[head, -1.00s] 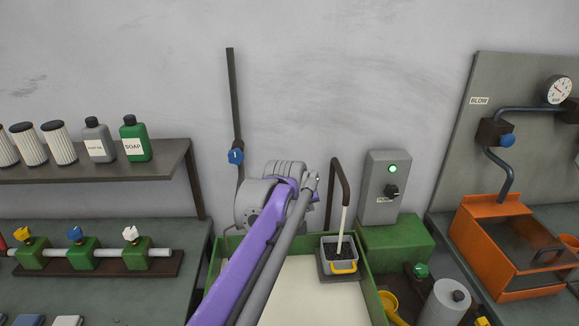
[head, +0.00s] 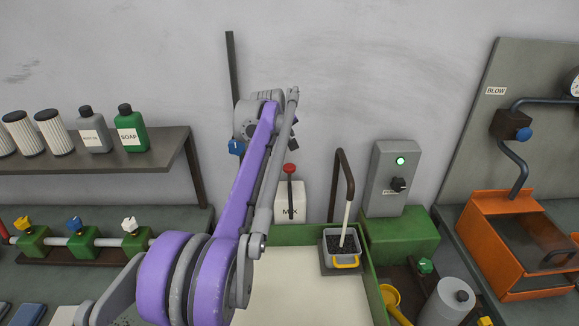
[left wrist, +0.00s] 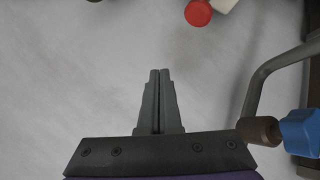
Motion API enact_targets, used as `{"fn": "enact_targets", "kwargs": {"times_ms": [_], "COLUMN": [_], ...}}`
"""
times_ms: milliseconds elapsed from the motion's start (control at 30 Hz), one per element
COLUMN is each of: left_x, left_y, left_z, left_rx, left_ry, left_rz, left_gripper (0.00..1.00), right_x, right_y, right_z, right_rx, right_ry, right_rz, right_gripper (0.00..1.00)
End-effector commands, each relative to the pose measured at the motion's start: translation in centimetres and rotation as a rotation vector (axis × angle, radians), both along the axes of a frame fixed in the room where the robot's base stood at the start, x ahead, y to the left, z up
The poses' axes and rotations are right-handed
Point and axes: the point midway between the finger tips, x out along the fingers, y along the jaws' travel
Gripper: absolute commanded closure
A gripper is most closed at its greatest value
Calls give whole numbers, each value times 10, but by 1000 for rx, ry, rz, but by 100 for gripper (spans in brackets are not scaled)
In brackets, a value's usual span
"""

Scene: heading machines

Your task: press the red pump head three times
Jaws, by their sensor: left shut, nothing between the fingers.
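The red pump head (head: 290,169) sits on a dark stem on top of a white container (head: 289,203) labelled MIX, at the back by the wall. It also shows at the top edge of the left wrist view (left wrist: 198,12), beyond my fingertips and apart from them. My left gripper (left wrist: 160,72) is shut and empty. In the head view only a dark part of the left gripper (head: 294,144) shows, above the pump head, partly hidden behind my purple arm. My right gripper is not in view.
A blue valve handle (left wrist: 300,132) on a pipe is close to my gripper's right side in the wrist view. A green-edged tray (head: 300,285) lies in front. A shelf with bottles (head: 95,167) is at left.

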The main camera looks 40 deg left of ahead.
Motion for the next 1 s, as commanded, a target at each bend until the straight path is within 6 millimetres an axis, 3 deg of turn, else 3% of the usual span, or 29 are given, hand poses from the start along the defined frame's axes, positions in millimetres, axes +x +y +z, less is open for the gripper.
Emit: {"fn": "enact_targets", "kwargs": {"times_ms": [633, 1000], "left_x": [-1, 0], "left_y": [-1, 0], "left_z": [-77, -87], "left_rx": [0, 0], "left_ry": [3, -1], "left_rz": [-1, -1], "left_gripper": [100, 100], "right_x": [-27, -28], "right_y": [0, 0], "right_z": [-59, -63], "right_rx": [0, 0], "right_ry": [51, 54], "right_rz": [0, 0], "right_gripper": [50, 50]}}
